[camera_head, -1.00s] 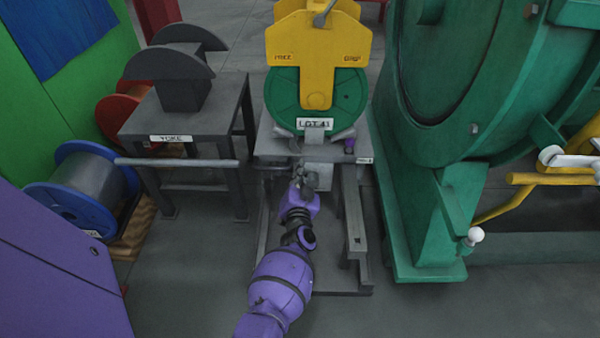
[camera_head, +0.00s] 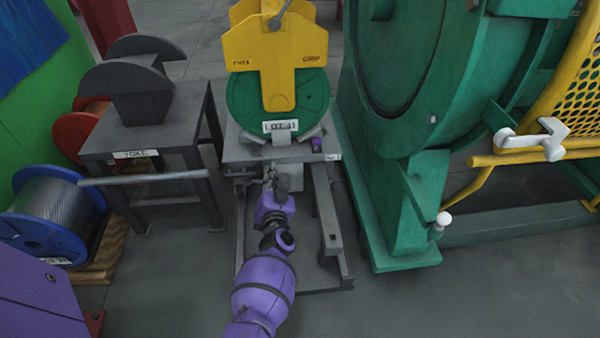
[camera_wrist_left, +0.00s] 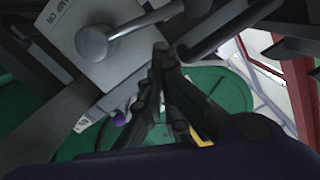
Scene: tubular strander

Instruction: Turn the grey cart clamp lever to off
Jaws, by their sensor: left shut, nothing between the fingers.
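The grey cart (camera_head: 331,240) stands in the middle of the head view and carries a green reel. In the left wrist view a grey clamp lever (camera_wrist_left: 130,27) runs from a round boss to a knob at upper right, in front of a pale plate (camera_wrist_left: 115,68) with partly readable lettering. In the head view the lever is too small and covered to make out. My left gripper (camera_head: 280,172) is at the cart's near end. In the wrist view its fingers (camera_wrist_left: 161,50) are shut and empty, their tips just below the lever's knob; contact is unclear. My right gripper is out of view.
A grey bar (camera_head: 150,177) sticks out left of the cart. The yoke table (camera_head: 105,143) and blue spool (camera_head: 50,215) stand left. The green machine (camera_head: 410,215) stands close on the right, with a white-handled yellow rail (camera_head: 530,155). Floor is clear at lower right.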

